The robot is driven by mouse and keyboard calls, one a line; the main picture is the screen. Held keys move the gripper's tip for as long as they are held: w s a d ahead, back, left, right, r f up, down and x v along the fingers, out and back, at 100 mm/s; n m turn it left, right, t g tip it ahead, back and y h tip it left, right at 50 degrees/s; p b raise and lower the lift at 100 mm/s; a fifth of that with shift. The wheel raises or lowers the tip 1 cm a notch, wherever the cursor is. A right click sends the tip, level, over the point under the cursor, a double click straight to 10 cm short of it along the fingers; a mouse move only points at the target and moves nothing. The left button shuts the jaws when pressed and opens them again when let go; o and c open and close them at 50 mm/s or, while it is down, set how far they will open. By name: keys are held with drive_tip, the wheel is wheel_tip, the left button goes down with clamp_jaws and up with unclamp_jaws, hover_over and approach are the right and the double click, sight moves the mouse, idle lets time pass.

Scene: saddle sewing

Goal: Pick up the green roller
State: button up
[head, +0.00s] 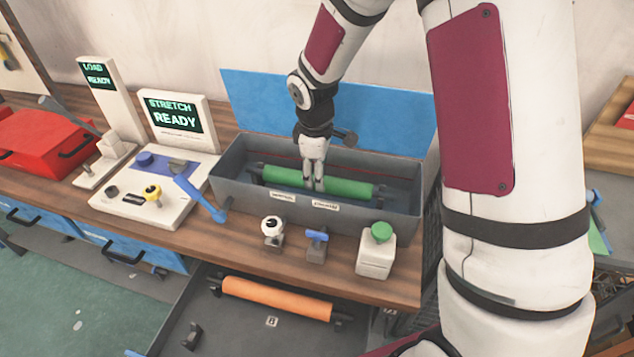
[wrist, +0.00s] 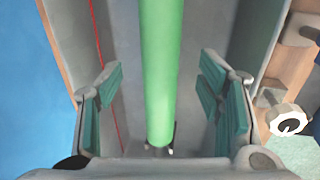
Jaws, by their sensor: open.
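The green roller (head: 345,188) lies lengthwise inside a grey open bin (head: 228,185) on the wooden bench, with dark end pieces. My gripper (head: 314,187) reaches down into the bin over the roller's middle. In the wrist view the green roller (wrist: 161,75) runs between the two open fingers (wrist: 158,110), with a gap on each side. The fingers do not touch it there. In the head view the gripper hides part of the roller's middle.
The bin's blue lid (head: 270,100) stands open behind. An orange roller (head: 277,298) lies in the open drawer below.

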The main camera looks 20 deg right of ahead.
drive_tip(key=f, duration=0.3)
drive_tip(key=w+f, duration=0.1)
drive_tip(key=f, duration=0.1)
drive_tip(key=shift+d+p, duration=0.1)
drive_tip(key=shift+p, duration=0.25)
drive_tip(key=shift+r, duration=0.15)
clamp_jaws()
